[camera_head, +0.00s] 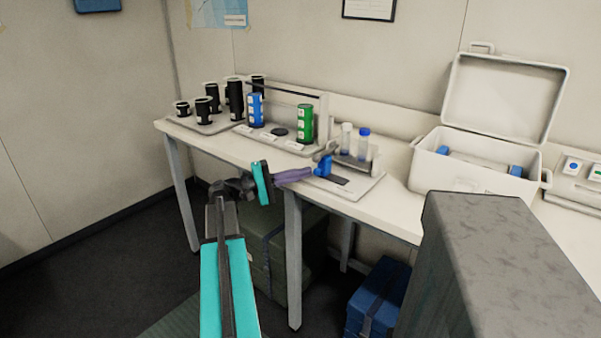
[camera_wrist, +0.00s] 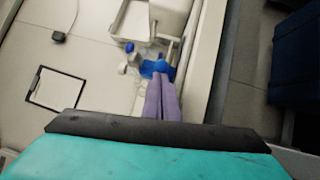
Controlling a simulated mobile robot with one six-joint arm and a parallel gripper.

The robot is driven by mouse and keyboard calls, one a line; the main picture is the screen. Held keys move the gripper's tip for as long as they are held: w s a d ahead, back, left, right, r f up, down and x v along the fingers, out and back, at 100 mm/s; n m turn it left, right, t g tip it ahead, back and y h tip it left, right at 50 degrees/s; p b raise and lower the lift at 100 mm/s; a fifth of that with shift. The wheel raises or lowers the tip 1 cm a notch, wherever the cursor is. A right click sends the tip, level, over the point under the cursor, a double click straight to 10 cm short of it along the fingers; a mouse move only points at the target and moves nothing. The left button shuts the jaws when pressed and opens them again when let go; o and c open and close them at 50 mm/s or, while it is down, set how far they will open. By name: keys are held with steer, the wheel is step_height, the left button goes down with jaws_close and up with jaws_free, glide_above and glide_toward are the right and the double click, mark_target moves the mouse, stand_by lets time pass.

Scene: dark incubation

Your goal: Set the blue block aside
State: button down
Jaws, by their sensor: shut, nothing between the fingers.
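A small blue block (camera_head: 324,166) sits on a pale board with a dark patch (camera_head: 352,189) near the table's front edge. Its exact shape is hard to make out. My gripper (camera_head: 311,173) has purple fingers, shut with nothing between them. Their tips are right beside the block in the head view; I cannot tell whether they touch it. In the wrist view, the block (camera_wrist: 151,69) shows just beyond the closed fingertips (camera_wrist: 163,80), which hide part of it.
A small rack with capped vials (camera_head: 363,142) stands behind the block. A white box (camera_head: 470,180) with its lid open stands to the right. Blue (camera_head: 256,110) and green (camera_head: 305,123) canisters and several black ones (camera_head: 235,100) stand to the left.

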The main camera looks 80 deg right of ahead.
mark_target(317, 190)
steer(key=shift+s, duration=0.15)
steer(key=s+a, duration=0.1)
steer(key=s, duration=0.1)
steer(key=s+a, duration=0.2)
steer(key=s, duration=0.1)
steer(key=shift+s+a, duration=0.15)
steer(key=shift+s, duration=0.2)
steer(key=shift+s+a, duration=0.1)
steer(key=shift+s, duration=0.1)
steer(key=shift+f, duration=0.1)
steer(key=shift+w+d, duration=0.2)
steer(key=shift+w, duration=0.3)
steer(key=w, duration=0.1)
steer(key=w+d, duration=0.1)
steer(key=w, duration=0.1)
steer(key=shift+w+d+f+b, duration=0.2)
steer(key=shift+w+f+b, duration=0.05)
steer(key=shift+f+b, duration=0.1)
steer(key=r+v, duration=0.1)
steer(key=v, duration=0.9)
steer(key=shift+f, duration=0.45)
